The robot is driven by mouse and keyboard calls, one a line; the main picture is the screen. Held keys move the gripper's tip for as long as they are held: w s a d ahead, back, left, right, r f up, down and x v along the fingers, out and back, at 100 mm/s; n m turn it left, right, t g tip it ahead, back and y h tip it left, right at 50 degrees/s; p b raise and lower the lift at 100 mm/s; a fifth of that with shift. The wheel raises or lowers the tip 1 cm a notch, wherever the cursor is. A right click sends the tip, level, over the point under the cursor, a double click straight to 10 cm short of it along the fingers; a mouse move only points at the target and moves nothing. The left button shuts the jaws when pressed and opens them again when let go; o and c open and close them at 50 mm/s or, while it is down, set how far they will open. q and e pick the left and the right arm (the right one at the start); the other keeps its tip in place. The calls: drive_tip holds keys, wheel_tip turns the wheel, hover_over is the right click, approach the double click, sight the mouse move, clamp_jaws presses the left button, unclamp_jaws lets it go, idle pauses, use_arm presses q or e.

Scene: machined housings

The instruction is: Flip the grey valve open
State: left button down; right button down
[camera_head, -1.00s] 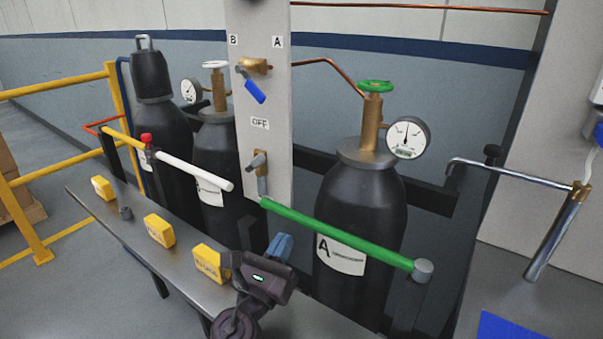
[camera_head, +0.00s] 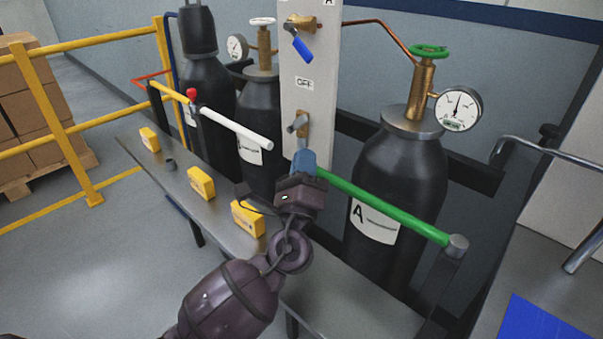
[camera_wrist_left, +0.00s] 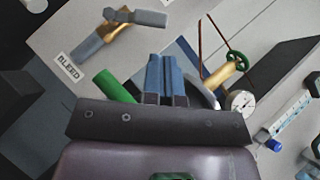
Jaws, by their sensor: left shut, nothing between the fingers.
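The grey valve has a short grey lever (camera_head: 297,124) on a brass body, low on the pale panel (camera_head: 311,100) below the OFF label. In the left wrist view its grey lever (camera_wrist_left: 141,17) and brass body show at the upper left, near a BLEED label (camera_wrist_left: 69,67). My left gripper (camera_head: 303,160) has blue fingers and is just below the valve, by the panel's lower end. Its fingers (camera_wrist_left: 166,78) are shut together with nothing between them. They look apart from the lever. My right gripper is out of view.
A green bar (camera_head: 385,207) runs right from beside my gripper, and a white bar (camera_head: 236,128) ends to its left. A blue-handled valve (camera_head: 302,48) sits higher on the panel. Black gas cylinders (camera_head: 396,175) stand behind. Yellow blocks (camera_head: 201,183) sit on the metal shelf.

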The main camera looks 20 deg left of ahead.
sight(297, 124)
use_arm(q)
drive_tip(key=x, duration=0.5)
idle(0.3)
drive_tip(key=shift+w+r, duration=0.15)
